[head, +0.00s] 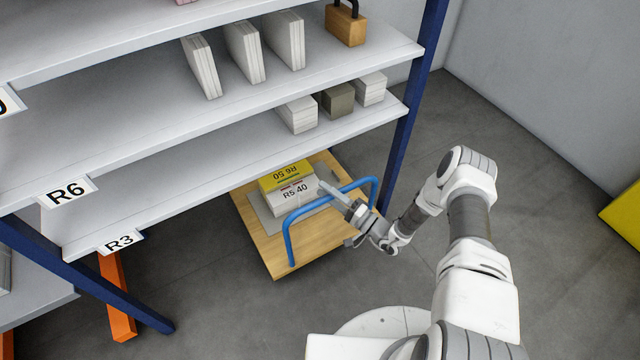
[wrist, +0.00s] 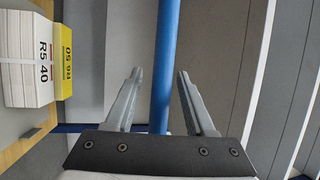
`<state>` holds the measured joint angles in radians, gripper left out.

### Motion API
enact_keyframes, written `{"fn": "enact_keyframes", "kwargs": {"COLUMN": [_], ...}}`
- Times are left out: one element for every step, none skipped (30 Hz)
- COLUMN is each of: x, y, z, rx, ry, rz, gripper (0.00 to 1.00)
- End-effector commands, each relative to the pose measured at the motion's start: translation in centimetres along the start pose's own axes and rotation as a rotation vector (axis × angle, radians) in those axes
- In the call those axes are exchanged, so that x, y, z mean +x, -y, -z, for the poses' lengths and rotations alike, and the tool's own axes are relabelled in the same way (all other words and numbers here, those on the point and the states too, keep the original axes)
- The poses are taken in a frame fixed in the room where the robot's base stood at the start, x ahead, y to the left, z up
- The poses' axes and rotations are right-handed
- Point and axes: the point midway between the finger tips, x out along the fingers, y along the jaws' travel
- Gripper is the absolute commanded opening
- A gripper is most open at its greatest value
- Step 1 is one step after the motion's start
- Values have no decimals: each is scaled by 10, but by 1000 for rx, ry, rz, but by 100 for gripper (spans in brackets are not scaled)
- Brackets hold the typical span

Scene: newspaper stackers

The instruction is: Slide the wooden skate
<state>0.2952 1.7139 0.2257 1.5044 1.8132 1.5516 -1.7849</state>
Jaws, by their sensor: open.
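The wooden skate (head: 262,244) is a flat light-wood platform on the floor, partly under the shelving. A blue tubular handle (head: 289,243) rises from its near side. A grey sheet on it bears a white stack marked R5 40 (head: 295,197) and a yellow-topped stack marked R6 50 (head: 285,176). My gripper (head: 328,187) is at the handle's top bar. In the wrist view my gripper (wrist: 159,72) is open, with the blue bar (wrist: 165,50) running between its two fingers, nearer the right in the gap at the top. Whether a finger touches the bar is unclear.
Shelves labelled R6 (head: 66,192) and R3 (head: 120,241) overhang the skate's far part, with several paper stacks and a padlock-like block (head: 345,25). A blue post (head: 406,130) stands right of the skate. An orange post (head: 116,295) is at left. Floor in front is clear.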

Motion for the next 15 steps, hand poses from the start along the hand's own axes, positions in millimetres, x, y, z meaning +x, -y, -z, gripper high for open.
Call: {"fn": "enact_keyframes", "kwargs": {"x": [2,3,4,4,5,5,6,6,6,6,6,6,6,6,6], "y": [1,1,1,1,1,2,2,2,2,2,2,2,2,2,2], "z": [-2,-2,-3,-3,-4,-4,-4,-4,-5,-5,-5,-5,-5,-5,-5], "rx": [0,-1,-1,-1,-1,-2,-2,-2,-1,-1,-1,-1,-1,-1,-1], "ry": [0,-1,-2,-2,-3,-3,-4,-4,-4,-4,-4,-4,-4,-4,-4], "rz": [0,0,0,0,0,0,0,0,0,0,0,0,0,0,0], "gripper": [55,55,55,55,55,55,55,55,55,55,55,55,55,55,55]}}
